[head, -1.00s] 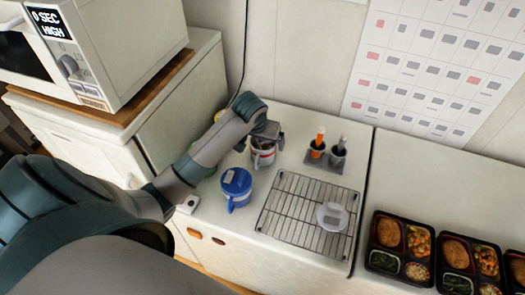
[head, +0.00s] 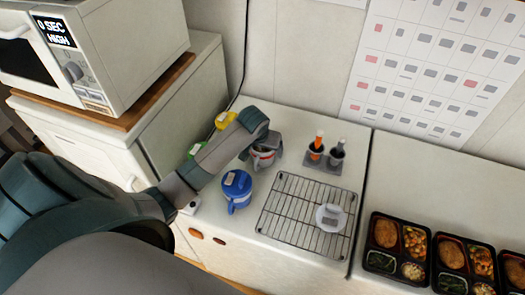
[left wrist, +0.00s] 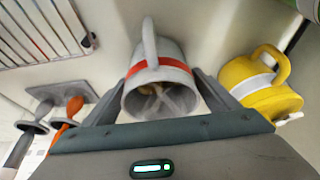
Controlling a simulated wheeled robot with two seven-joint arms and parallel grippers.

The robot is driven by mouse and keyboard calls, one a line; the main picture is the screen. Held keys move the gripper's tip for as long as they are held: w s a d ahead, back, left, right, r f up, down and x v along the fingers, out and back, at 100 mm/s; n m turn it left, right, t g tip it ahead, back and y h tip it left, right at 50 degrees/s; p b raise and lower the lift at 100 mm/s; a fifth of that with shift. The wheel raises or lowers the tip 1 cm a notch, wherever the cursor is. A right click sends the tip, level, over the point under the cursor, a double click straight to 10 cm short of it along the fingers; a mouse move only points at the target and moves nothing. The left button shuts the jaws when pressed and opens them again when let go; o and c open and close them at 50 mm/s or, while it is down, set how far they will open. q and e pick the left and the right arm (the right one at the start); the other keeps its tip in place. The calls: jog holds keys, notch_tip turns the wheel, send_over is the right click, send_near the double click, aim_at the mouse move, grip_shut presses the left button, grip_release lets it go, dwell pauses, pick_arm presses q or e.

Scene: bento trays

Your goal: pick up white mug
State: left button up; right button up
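The white mug (head: 263,160) with a red band stands on the counter, partly hidden by my left arm in the head view. In the left wrist view the white mug (left wrist: 158,75) shows its open rim, its handle at the top and something brown inside. My left gripper (left wrist: 160,90) is open, with one finger on each side of the mug and very close to its wall. Firm contact cannot be made out. In the head view my left gripper (head: 264,146) is at the mug, its fingers mostly hidden. My right gripper is not in view.
A blue mug (head: 236,189) stands close in front, and a yellow mug (left wrist: 258,85) stands beside the white one. A holder with utensils (head: 325,150) is to the right. A white lid-like piece (head: 331,218) lies on the wire rack (head: 280,222). Bento trays (head: 383,262) line the right.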

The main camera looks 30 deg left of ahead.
aim_at(272, 152)
pick_arm(q)
jog(key=c, duration=1.2)
jog(key=shift+o, duration=0.2)
jog(key=shift+r, duration=0.1)
jog(key=shift+w+r+b, duration=0.1)
jog(key=shift+r+b, duration=0.25)
jog(key=shift+r, duration=0.05)
notch_tip(272, 152, up, 3)
jog(key=shift+r+b, duration=0.1)
jog(key=shift+b, duration=0.75)
jog(key=s+d+r+b, duration=0.1)
jog(key=s+d, duration=0.1)
jog(key=s+d+r+b, duration=0.1)
jog(key=s+d+r, duration=0.1)
jog(key=d, duration=0.1)
jog(key=shift+r, duration=0.2)
jog(key=s+d+r+p, duration=0.2)
jog(key=s+d+r, duration=0.1)
jog(key=d, duration=0.1)
jog(key=shift+s+r, duration=0.25)
jog(key=shift+s, duration=0.05)
